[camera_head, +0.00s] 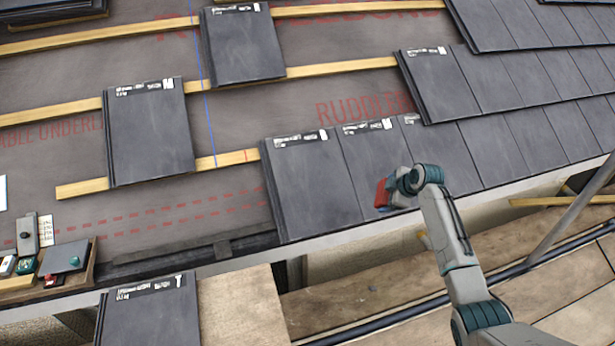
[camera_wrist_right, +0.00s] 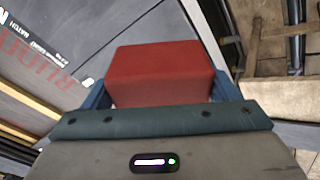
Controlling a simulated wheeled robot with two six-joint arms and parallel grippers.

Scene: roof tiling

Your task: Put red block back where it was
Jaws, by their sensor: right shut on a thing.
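The red block (camera_wrist_right: 160,74) fills the middle of the right wrist view, between the two blue fingers of my right gripper (camera_wrist_right: 158,95). My right gripper is shut on it. In the head view the red block (camera_head: 382,192) shows as a small red patch beside the wrist of my right gripper (camera_head: 385,208), over the lower edge of the laid dark tiles. Most of the block and the fingertips are hidden there by my own wrist. My left gripper is not in view.
Dark tiles (camera_head: 310,185) cover the roof's right side. Loose tiles (camera_head: 150,135) lie on the wooden battens (camera_head: 40,118). A wooden tray (camera_head: 60,285) with several small items sits at lower left. Scaffold boards (camera_head: 380,290) and a diagonal pole (camera_head: 575,212) lie below the eave at right.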

